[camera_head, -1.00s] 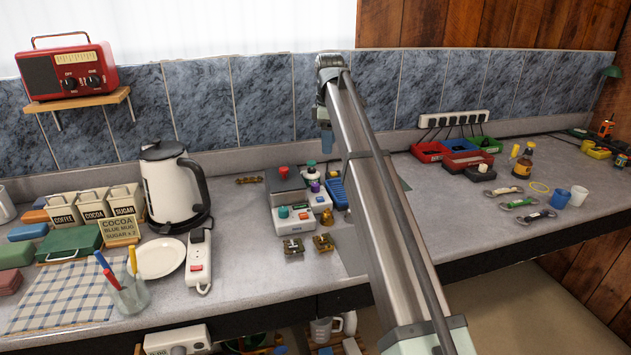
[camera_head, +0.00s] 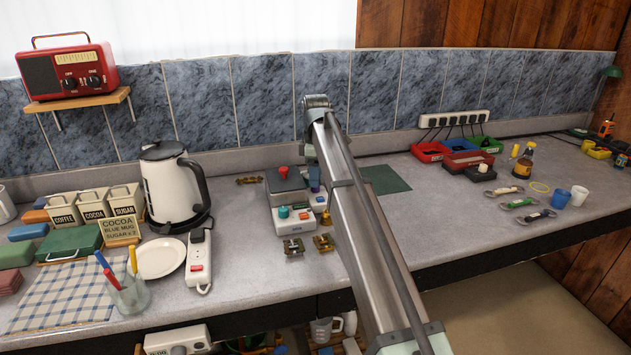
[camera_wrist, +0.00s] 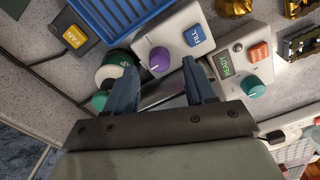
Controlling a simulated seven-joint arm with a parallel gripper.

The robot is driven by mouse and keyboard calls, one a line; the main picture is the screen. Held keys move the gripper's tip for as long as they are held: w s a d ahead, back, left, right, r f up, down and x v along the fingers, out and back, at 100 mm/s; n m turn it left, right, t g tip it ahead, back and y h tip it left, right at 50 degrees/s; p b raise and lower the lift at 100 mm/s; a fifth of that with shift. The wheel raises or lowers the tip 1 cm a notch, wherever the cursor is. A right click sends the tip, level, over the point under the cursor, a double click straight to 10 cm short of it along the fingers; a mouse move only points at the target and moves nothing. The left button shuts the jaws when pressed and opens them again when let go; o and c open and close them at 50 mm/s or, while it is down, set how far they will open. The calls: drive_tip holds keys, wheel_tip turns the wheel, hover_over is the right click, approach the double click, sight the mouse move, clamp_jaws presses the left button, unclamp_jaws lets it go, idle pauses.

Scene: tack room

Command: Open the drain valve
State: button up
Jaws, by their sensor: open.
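No part is readably labelled as the drain valve. In the wrist view, my gripper (camera_wrist: 160,88) is open and empty, its two blue-grey fingers apart above the control boxes. A white box with a purple knob (camera_wrist: 159,59) and a blue button (camera_wrist: 194,36) lies just beyond the fingertips. To its right is a white box with a teal knob (camera_wrist: 252,86), a green READY label and an orange button (camera_wrist: 259,52). In the head view, the teal knob (camera_head: 283,212) shows left of my arm. My arm hides much of the gripper there.
A white-and-green bottle (camera_wrist: 116,68) stands close by the left finger. A blue ribbed tray (camera_wrist: 112,12) is beyond it. A kettle (camera_head: 173,188) and power strip (camera_head: 199,262) stand left. A green mat (camera_head: 387,180) lies clear at right.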

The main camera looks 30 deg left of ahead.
drive_tip(key=shift+f, duration=1.3)
drive_tip(key=shift+c, duration=0.5)
clamp_jaws()
